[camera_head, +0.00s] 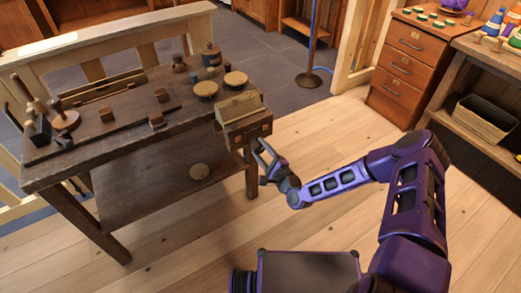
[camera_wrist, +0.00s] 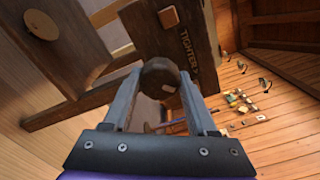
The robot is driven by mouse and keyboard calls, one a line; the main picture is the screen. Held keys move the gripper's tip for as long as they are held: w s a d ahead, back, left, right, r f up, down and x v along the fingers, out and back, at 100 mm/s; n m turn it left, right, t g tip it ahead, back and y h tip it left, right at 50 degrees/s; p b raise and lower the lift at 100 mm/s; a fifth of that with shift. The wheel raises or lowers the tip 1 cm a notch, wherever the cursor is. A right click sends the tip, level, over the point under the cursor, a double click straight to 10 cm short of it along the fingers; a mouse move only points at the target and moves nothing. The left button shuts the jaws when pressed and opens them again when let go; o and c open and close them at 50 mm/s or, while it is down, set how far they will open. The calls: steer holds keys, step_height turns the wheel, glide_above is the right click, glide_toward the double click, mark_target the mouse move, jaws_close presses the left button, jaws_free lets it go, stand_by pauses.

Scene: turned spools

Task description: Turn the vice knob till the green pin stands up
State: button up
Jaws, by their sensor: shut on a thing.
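The vice (camera_head: 248,130) is a dark wooden block with a pale top, on the right end of the workbench. In the wrist view its dark face (camera_wrist: 205,45) carries the lettering "TIGHTER" and a small brown square. The vice knob (camera_wrist: 160,76) is dark and round, with a small pale mark on its right side. My gripper (camera_head: 264,156) is at the vice's front face. In the wrist view its two fingers (camera_wrist: 160,92) are closed on opposite sides of the knob. I cannot make out the green pin in either view.
The workbench (camera_head: 65,160) holds two round discs (camera_head: 236,79), small blocks and tools. A drawer cabinet (camera_head: 395,75) and a shelf with a basket (camera_head: 484,118) stand at the right. Wooden floor between them and the bench is clear.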

steer(key=shift+s+f, duration=0.15)
steer(key=shift+f, duration=0.1)
steer(key=o, duration=1.1)
steer(key=shift+d, duration=0.1)
steer(key=shift+o, duration=1.3)
steer(key=shift+r, duration=0.15)
steer(key=v, duration=1.7)
steer(key=shift+p, duration=0.4)
steer(key=shift+s+d, duration=0.1)
steer(key=shift+d, duration=0.05)
